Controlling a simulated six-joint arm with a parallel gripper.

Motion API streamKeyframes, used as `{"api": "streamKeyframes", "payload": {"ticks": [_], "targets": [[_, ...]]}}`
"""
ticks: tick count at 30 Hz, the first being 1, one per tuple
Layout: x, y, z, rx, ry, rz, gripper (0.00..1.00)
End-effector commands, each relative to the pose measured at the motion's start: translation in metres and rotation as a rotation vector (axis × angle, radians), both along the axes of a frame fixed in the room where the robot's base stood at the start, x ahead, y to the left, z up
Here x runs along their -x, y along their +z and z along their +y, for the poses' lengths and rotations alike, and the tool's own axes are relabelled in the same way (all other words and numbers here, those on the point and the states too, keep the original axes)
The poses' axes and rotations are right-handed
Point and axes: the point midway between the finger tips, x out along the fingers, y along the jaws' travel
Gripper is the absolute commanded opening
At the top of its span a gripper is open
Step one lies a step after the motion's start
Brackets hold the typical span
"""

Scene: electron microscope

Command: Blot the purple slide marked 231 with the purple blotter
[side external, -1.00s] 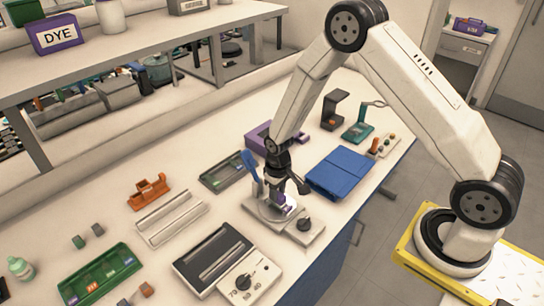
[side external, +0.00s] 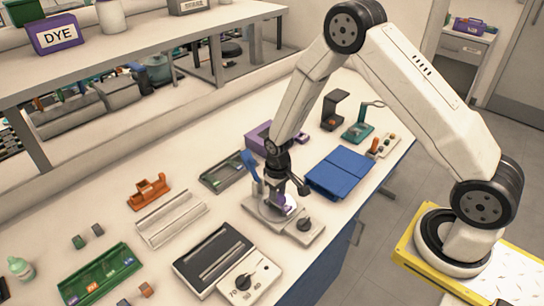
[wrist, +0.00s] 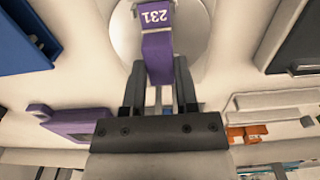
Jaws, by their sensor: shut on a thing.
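The purple slide marked 231 (wrist: 155,17) shows at the top of the wrist view, its number upside down, in front of a white round disc (wrist: 190,45). A purple strip below the number runs down between my fingers. My gripper (wrist: 160,88) is shut on this purple piece. In the side view my gripper (side external: 277,190) points down low over the disc of a white device with a dark knob; the slide is mostly hidden there. A purple flat unit (side external: 258,137) stands behind my gripper and also shows at left in the wrist view (wrist: 80,122). I cannot tell for certain that it is the blotter.
A blue folder-like case (side external: 341,172) lies right of my gripper. A blue upright handle (side external: 249,163) stands close on the left. A dark tray (side external: 223,171), a white rack (side external: 171,217), an orange holder (side external: 149,191) and a black-topped heater (side external: 213,257) lie further left.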

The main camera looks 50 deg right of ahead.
Motion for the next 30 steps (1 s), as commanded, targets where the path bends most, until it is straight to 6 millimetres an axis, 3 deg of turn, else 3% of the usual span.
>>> {"api": "streamKeyframes", "payload": {"ticks": [7, 8, 11, 12, 23, 30], "targets": [[0.000, 0.000, 0.000, 0.000, 0.000, 0.000, 0.09], [0.000, 0.000, 0.000, 0.000, 0.000, 0.000, 0.44], [0.000, 0.000, 0.000, 0.000, 0.000, 0.000, 0.75], [0.000, 0.000, 0.000, 0.000, 0.000, 0.000, 0.78], [0.000, 0.001, 0.000, 0.000, 0.000, 0.000, 0.78], [0.000, 0.013, 0.000, 0.000, 0.000, -0.001, 0.78]]}}
